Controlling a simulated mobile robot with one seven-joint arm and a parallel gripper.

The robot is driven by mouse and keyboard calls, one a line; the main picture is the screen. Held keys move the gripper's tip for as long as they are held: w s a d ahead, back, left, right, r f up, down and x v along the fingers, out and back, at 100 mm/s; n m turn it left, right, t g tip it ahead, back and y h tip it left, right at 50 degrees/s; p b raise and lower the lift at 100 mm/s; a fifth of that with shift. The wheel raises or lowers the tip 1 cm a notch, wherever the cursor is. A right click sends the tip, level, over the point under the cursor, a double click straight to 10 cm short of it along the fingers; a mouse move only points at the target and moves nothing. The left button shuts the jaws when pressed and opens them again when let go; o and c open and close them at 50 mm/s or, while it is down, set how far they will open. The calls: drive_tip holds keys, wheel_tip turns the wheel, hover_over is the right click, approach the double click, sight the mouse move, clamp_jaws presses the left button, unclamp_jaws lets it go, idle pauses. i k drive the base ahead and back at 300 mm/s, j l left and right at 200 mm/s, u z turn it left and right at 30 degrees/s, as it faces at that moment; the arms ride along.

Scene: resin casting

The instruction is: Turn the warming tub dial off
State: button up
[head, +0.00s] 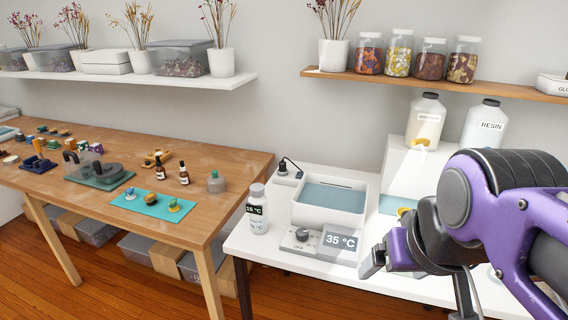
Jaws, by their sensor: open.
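The warming tub (330,202) is a white rectangular basin of blue-grey water on the white table. Its control panel at the front carries a dark round dial (301,234) and a display (341,241) reading 35 °C. The marks around the dial are too small to read. My gripper (374,262) is open and empty, to the right of the display and apart from the dial. Part of the gripper is hidden behind my purple wrist.
A white bottle (258,210) stands left of the tub, close to the dial. A plug and socket (287,168) sit behind it. A resin bottle (484,125) and another bottle (427,119) stand at the back right. A wooden table (215,165) with small items is at left.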

sight(302, 233)
drive_tip(key=j+u, duration=0.1)
drive_tip(key=u, duration=0.15)
drive_tip(key=i+j+z, duration=0.15)
drive_tip(key=j+z, duration=0.15)
drive_tip(key=j, duration=0.2)
drive_tip(key=l+z, duration=0.2)
drive_tip(key=z, duration=0.15)
drive_tip(key=l+z, duration=0.45)
drive_tip(key=z, duration=0.2)
drive_tip(key=i+j+u, duration=0.15)
drive_tip(key=j+u, duration=0.2)
drive_tip(key=i+j+u, duration=0.15)
drive_tip(key=u, duration=0.25)
